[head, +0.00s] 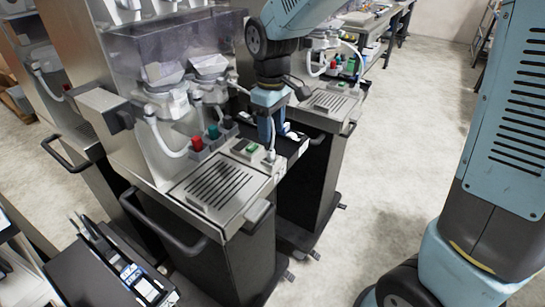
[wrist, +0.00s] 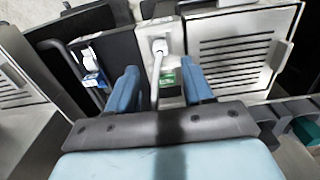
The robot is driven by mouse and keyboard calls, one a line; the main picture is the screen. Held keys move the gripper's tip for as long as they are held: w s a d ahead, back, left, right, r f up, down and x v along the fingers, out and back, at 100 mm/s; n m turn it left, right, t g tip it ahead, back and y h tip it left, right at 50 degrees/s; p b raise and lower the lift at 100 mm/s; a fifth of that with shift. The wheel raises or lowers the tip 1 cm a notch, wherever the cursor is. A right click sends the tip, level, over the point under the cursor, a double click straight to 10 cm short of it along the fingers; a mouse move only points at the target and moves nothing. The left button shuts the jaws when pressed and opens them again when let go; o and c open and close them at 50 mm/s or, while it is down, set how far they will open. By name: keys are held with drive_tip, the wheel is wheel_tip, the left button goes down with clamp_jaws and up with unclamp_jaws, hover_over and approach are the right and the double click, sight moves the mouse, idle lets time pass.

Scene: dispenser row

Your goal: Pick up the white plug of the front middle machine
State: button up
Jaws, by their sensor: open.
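The front middle machine has a slotted metal tray top (head: 221,186); the same slotted top shows at the right in the wrist view (wrist: 235,52). A white plug (head: 270,156) sits on a narrow panel at the right of that top. In the wrist view the white plug (wrist: 159,47) stands in the panel with a white cable leading toward me. My gripper (head: 267,138) is above and just behind the plug. In the wrist view its two blue fingers (wrist: 162,82) are apart, with the cable between them and the plug beyond the tips. Nothing is held.
A green switch (head: 251,148) is next to the plug. A red knob (head: 197,143) and a teal knob (head: 213,131) stand at the back of the tray. A dark surface with a white and blue item (wrist: 92,78) lies beside the panel.

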sight(271, 150)
drive_tip(key=shift+a+f, duration=0.1)
drive_tip(key=shift+f, duration=3.15)
clamp_jaws()
